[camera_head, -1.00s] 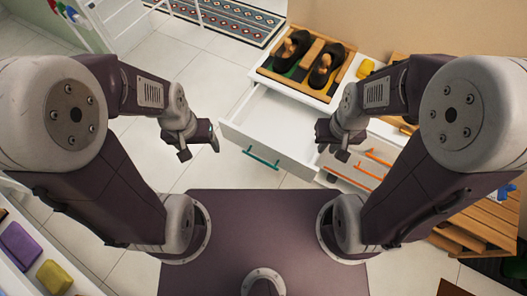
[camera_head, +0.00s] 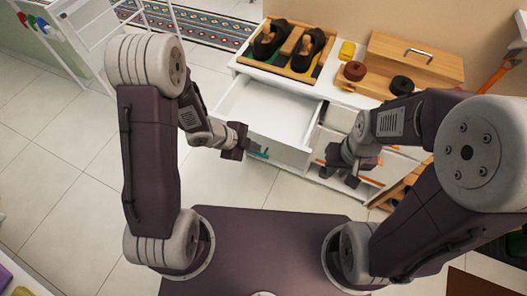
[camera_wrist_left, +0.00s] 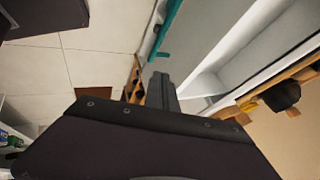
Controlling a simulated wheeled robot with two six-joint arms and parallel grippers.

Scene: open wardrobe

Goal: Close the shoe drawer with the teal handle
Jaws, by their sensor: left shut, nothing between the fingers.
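The white shoe drawer (camera_head: 282,113) stands pulled out from the white cabinet and looks empty. Its teal handle (camera_head: 259,154) is on the front panel, partly hidden by my left gripper. The handle also shows in the left wrist view (camera_wrist_left: 166,28), above the fingers. My left gripper (camera_head: 238,143) is shut and empty, close to the left part of the drawer front; I cannot tell whether it touches. Its dark fingers (camera_wrist_left: 160,92) are together in the wrist view. My right gripper (camera_head: 342,168) is in front of the closed drawers to the right; its jaw opening is unclear.
A wooden shoe tray (camera_head: 290,50) with dark shoes sits on the cabinet top, near a yellow block (camera_head: 347,50) and a wooden box (camera_head: 414,58). A white rack (camera_head: 75,40) stands left. The left floor is clear.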

